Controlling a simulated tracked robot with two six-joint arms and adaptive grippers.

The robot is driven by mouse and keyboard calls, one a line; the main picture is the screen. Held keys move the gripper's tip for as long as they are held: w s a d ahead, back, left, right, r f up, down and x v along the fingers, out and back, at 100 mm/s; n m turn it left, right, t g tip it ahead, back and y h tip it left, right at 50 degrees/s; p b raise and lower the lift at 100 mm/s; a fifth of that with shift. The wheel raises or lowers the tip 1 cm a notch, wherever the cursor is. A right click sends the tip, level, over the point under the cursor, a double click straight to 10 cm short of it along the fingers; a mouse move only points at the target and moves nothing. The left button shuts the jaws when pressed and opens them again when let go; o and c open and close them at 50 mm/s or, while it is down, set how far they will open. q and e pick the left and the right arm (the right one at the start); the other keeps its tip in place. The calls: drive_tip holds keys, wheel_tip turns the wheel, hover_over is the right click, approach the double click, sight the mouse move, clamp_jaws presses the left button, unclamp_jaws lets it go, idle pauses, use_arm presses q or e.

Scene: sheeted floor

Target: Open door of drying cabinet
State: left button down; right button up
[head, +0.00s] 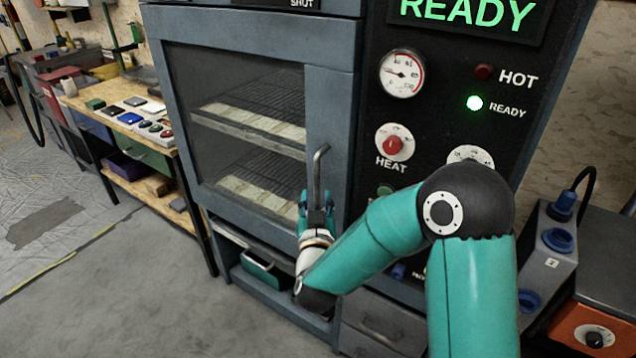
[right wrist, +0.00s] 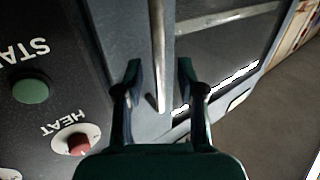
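The drying cabinet door (head: 335,110) is a grey-blue frame with a dark window; wire racks show behind it. The door looks shut against the cabinet. Its handle (head: 317,172) is an upright metal bar on the right side of the door. My right gripper (head: 317,200) is at the lower part of the handle. In the right wrist view my right gripper (right wrist: 159,72) is open, and the handle (right wrist: 158,45) runs between its two fingers with a gap on each side. I cannot tell exactly how deep the bar sits between them. My left gripper is not in view.
The black control panel (head: 455,120) right of the door has a gauge, knobs and a lit green READY lamp. A wooden bench (head: 125,130) with trays and small items stands left of the cabinet. Grey floor (head: 130,290) in front of the bench is clear.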

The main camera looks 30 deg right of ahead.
sight(317, 191)
drive_tip(key=shift+x, duration=2)
drive_tip(key=shift+c, duration=0.3)
clamp_jaws()
drive_tip(key=shift+r, duration=0.1)
